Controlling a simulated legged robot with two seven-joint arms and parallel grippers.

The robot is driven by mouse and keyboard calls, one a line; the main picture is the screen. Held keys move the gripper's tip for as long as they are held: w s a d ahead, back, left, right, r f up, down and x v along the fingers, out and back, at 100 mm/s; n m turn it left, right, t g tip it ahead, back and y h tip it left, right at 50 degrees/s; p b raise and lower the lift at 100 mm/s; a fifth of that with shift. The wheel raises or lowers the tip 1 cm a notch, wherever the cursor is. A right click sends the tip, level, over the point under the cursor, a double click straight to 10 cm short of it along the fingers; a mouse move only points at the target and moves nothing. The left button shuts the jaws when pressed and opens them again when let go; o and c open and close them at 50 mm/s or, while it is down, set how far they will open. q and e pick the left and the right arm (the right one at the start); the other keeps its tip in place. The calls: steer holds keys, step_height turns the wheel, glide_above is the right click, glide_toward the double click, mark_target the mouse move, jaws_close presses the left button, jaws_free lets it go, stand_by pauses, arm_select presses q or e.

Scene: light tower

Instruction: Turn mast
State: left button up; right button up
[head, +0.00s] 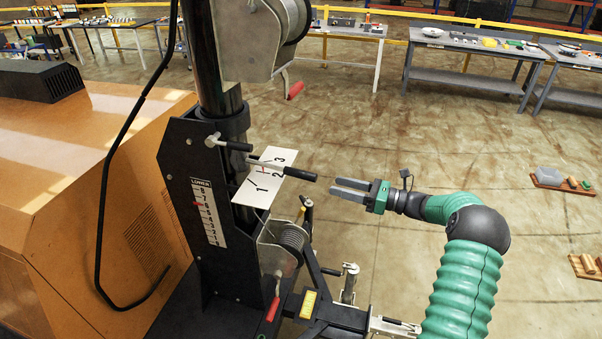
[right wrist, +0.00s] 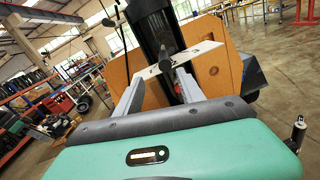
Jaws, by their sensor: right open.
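The black mast (head: 205,60) of the light tower stands upright at centre left in the head view; it also shows in the right wrist view (right wrist: 152,28). A handlebar with black grips (head: 296,172) sticks out to the right from the mast, over a white plate (head: 256,192) marked 1, 2, 3. My right gripper (head: 350,189) is open and empty, its fingers pointing left at the near grip with a small gap. In the right wrist view the grip's end shows between and beyond the fingers (right wrist: 158,92). My left gripper is out of view.
A winch with a red handle (head: 294,90) sits on the mast above the handlebar. A lower winch (head: 278,249) and a black drawbar (head: 320,297) lie below. The orange housing (head: 95,190) fills the left.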

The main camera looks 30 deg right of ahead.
mark_target(304, 176)
steer(key=p+x, duration=0.1)
steer(key=x, duration=0.4)
steer(key=shift+w+r+p, duration=0.15)
steer(key=shift+r+p, duration=0.05)
steer(key=shift+p, duration=0.15)
steer(key=w+p, duration=0.1)
steer(key=w, duration=0.1)
steer(key=w+a+p, duration=0.1)
steer(key=w, duration=0.1)
steer(key=w+a+f, duration=0.1)
steer(key=w, duration=0.1)
steer(key=shift+p, duration=0.4)
steer(key=shift+w+a, duration=0.15)
steer(key=shift+a, duration=0.05)
steer(key=shift+w+a, duration=0.1)
steer(key=shift+a, duration=0.2)
steer(key=shift+a+r, duration=0.2)
steer(key=shift+a, duration=0.3)
steer(key=shift+c, duration=3.1)
steer(key=shift+d+f, duration=0.1)
steer(key=shift+d, duration=0.15)
steer(key=shift+c, duration=1.1)
steer(key=shift+d, duration=0.25)
jaws_close()
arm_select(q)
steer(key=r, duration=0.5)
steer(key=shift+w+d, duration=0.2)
arm_select(e)
steer(key=shift+f, duration=0.1)
steer(key=shift+a, duration=0.1)
